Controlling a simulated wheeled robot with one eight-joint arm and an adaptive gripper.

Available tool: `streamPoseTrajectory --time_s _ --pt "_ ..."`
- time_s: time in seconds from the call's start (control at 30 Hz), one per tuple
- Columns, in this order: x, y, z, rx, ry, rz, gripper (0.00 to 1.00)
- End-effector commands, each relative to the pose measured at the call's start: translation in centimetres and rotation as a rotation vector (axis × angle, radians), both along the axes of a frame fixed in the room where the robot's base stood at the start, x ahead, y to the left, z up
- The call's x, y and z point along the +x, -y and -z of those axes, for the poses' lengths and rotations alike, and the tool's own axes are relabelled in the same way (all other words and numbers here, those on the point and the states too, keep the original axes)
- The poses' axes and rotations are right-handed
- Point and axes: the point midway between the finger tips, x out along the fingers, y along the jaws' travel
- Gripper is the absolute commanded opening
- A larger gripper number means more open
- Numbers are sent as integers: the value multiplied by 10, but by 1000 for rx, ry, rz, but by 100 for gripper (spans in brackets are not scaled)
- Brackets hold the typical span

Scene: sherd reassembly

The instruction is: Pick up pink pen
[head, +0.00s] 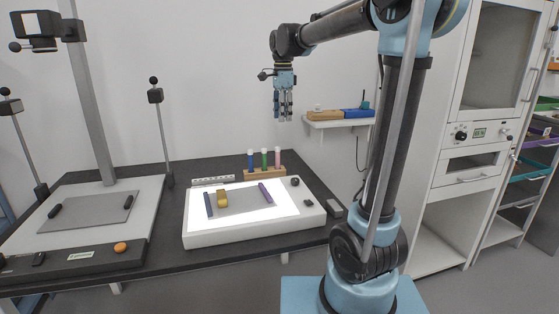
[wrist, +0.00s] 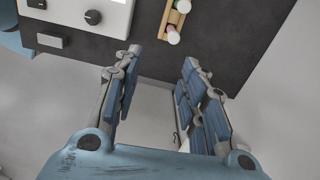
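The pink pen (head: 277,157) stands upright at the right end of a small wooden holder (head: 265,173), beside a green pen (head: 264,158) and a blue pen (head: 251,160). All three have pale tops. In the wrist view, the pink pen (wrist: 173,36) shows end-on at the top, near the holder's lower end. My gripper (head: 284,118) hangs pointing down, well above the holder and apart from the pens. In the wrist view, my gripper's fingers (wrist: 162,60) are spread with nothing between them. The blue pen is out of the wrist view.
A lit panel (head: 228,228) in front of the holder carries a blue, a yellow and a purple item. A copy stand (head: 72,255) is at left. A wall shelf (head: 338,123) with a wooden and blue block is right of my gripper. A white cabinet (head: 470,150) stands at right.

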Motion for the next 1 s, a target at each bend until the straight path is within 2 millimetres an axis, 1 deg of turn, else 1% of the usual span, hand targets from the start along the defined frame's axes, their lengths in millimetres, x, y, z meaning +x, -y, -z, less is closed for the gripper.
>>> streamPoseTrajectory --time_s 0.03,0.1,0.17,0.27,0.5,0.8,0.9,1.0 --pt "5 -6 -2 -1 -3 17 38" --pt "9 -11 -3 -2 -5 37 38" --pt "11 -12 -2 -2 -7 47 38" --pt "12 -10 6 -2 -7 57 38" --pt "14 -3 44 -3 -6 65 38" --pt "14 -1 94 -3 -6 67 38" --pt "15 -1 106 -3 -6 67 38" --pt "14 -1 115 -3 -6 67 38"
